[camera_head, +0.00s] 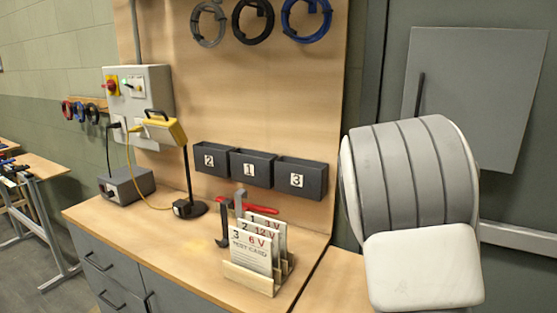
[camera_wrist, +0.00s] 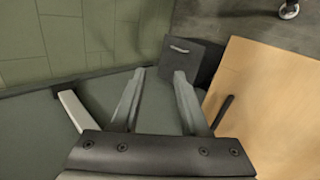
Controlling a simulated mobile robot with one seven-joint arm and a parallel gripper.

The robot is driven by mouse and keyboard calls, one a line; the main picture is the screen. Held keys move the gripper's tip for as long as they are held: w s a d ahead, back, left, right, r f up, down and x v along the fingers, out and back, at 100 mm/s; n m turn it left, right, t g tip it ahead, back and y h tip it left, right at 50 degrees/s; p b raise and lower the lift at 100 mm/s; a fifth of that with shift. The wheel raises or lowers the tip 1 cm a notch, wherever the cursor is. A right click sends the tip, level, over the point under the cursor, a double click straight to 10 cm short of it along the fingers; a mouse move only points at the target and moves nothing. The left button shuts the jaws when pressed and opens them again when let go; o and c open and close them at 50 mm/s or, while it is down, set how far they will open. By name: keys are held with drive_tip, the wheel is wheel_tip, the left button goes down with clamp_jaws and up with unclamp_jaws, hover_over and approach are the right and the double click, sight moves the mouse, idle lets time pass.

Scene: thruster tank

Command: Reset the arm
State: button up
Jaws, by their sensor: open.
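My gripper (camera_wrist: 159,74) shows in the wrist view with its two grey fingers spread apart. Nothing is between the fingers. My arm (camera_head: 415,185), with grey bands and a white cover, is folded up at the right of the head view. My gripper itself does not show in the head view.
A wooden workbench (camera_head: 125,218) holds a card rack (camera_head: 250,279) with test cards, a lamp-like stand (camera_head: 189,208) and a grey box (camera_head: 126,185). Black numbered bins (camera_head: 250,167) and cable coils (camera_head: 252,22) hang on the board. A grey panel (camera_head: 478,95) is behind my arm.

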drive_tip(key=s+a+r+n+t+y+p, duration=0.2)
drive_tip(key=s+a+r+t, duration=0.3)
drive_tip(key=a, duration=0.4)
drive_tip(key=s+a+r+n+t+y+p, duration=0.3)
drive_tip(key=s+a+r+t+y, duration=0.2)
drive_tip(key=s+a+r, duration=0.3)
wheel_tip(320, 180, up, 3)
drive_tip(key=a, duration=0.2)
drive_tip(key=shift+a+f, duration=0.2)
drive_tip(key=shift+a, duration=0.1)
drive_tip(key=shift+w, duration=0.1)
